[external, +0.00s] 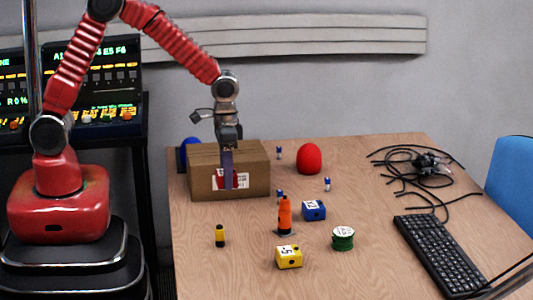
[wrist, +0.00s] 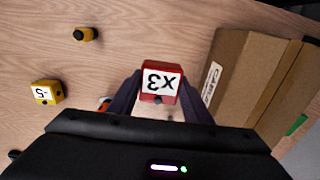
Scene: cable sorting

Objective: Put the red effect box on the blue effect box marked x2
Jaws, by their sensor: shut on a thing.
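The red effect box (wrist: 160,81), labelled x3, sits between the two dark fingers of my gripper (wrist: 160,98) in the wrist view. The gripper is shut on it. In the external view my gripper (external: 228,172) points down in front of the cardboard box, and the fingers largely hide the red box. The blue effect box (external: 314,211) stands on the table to the right of the gripper, with a white label on top that appears to read x2. Its top looks bare. It does not show in the wrist view.
The cardboard box (external: 258,178) stands beside my gripper. An orange bottle-like object (external: 285,214) stands just left of the blue box. A yellow box (external: 289,257), green spool (external: 343,238), yellow-black piece (external: 220,236) and red rounded object (external: 309,159) are around. The keyboard (external: 440,258) lies right.

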